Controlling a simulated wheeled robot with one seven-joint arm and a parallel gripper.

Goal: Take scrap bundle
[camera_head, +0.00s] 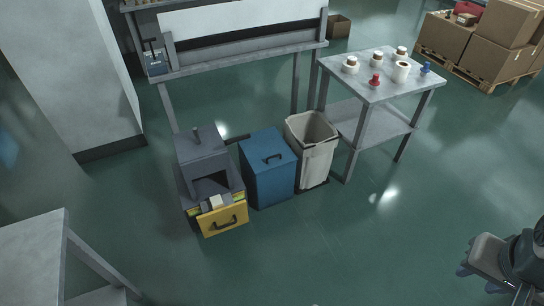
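I cannot make out for certain which thing is the scrap bundle. A small grey and whitish bundle-like thing (215,203) lies in the top of the pulled-out yellow-fronted drawer (224,219), with yellow and green bits beside it. The drawer belongs to a dark grey machine (202,155) on the floor. My gripper (477,280) is at the lower right, far from the drawer, over bare floor. Its two dark fingertips stand apart with nothing seen between them.
A blue bin with a handle (268,170) and a pale lined bin (312,150) stand right of the machine. A workbench (240,58) is behind. Boxes (465,45) stand far right. The central floor is clear.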

